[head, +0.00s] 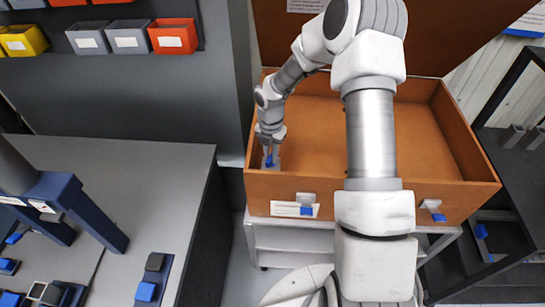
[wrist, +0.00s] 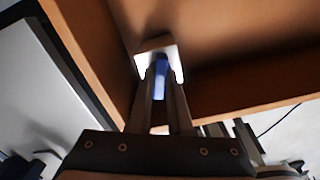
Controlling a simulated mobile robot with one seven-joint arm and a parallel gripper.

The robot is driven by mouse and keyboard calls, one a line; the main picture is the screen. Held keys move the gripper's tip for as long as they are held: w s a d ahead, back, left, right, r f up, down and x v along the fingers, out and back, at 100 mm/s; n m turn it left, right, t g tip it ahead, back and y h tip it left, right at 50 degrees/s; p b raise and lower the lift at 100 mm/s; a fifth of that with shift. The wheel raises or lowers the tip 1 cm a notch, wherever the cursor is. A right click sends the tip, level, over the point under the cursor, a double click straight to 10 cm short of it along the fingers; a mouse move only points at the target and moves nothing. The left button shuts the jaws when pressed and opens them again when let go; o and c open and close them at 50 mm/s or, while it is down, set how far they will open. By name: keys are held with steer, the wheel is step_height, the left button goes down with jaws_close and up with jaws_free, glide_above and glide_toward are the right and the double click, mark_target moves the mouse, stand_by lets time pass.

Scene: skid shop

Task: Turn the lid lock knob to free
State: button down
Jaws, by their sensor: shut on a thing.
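An open brown wooden chest (head: 480,187) stands in front of me, its lid (head: 430,35) raised at the back. A small blue knob (head: 269,161) on a pale plate sits inside the chest's front left corner. In the wrist view the blue knob (wrist: 160,66) stands between my fingertips, with its pale plate (wrist: 151,46) behind it. My gripper (head: 268,148) reaches down into that corner and is shut on the blue knob. The fingers hide part of the knob, and I cannot tell which way it is turned.
Blue-tabbed latches (head: 306,211) (head: 438,217) are on the chest's front. The chest rests on a pale cart (head: 285,240). A grey bench (head: 165,165) with blue fixtures is at the left. Orange and grey bins (head: 172,37) hang on the wall. The chest floor is mostly bare.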

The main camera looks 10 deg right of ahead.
steer(key=n+p, duration=0.2)
steer(key=n, duration=0.1)
steer(key=shift+r, duration=0.15)
steer(key=shift+n+p, duration=0.4)
steer(key=shift+n, duration=0.4)
steer(key=c, duration=0.8)
jaws_free()
steer(key=shift+o, duration=0.2)
step_height(320, 180, up, 7)
steer(key=p, duration=0.6)
steer(key=shift+r, duration=0.35)
